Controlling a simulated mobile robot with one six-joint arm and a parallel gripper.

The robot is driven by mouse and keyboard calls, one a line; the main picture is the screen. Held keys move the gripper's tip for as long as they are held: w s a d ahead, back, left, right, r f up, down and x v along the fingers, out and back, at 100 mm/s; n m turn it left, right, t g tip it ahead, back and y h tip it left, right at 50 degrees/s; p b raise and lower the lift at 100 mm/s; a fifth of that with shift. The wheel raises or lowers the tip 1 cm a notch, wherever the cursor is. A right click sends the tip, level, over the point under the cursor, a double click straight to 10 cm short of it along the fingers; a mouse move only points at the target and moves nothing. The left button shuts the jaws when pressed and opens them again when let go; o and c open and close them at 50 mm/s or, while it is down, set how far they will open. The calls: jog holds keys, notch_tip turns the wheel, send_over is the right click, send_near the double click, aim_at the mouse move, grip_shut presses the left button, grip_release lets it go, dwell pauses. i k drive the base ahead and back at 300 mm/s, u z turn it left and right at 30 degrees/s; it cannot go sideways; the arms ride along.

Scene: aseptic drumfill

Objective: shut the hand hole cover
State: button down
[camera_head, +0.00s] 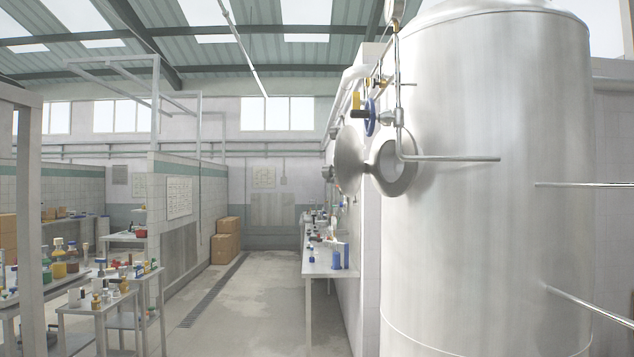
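The hand hole cover (349,161) is a round, shiny metal disc. It stands swung open, out to the left of the tall steel tank (480,220). The hand hole (407,176) is a round opening with a thick metal rim on the tank's left side, just right of the cover. A short, dark link seems to join cover and rim. Part of the rim and opening is behind a thin pipe. My gripper is not in view, so its place relative to the cover cannot be told.
Thin rods (585,184) reach across the tank at right. A bench (328,266) with bottles stands left of the tank. The floor aisle (255,310) is clear.

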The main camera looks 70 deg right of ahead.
aim_at(349, 164)
jog(key=z, duration=0.05)
jog(key=i, duration=1)
jog(key=u, duration=0.05)
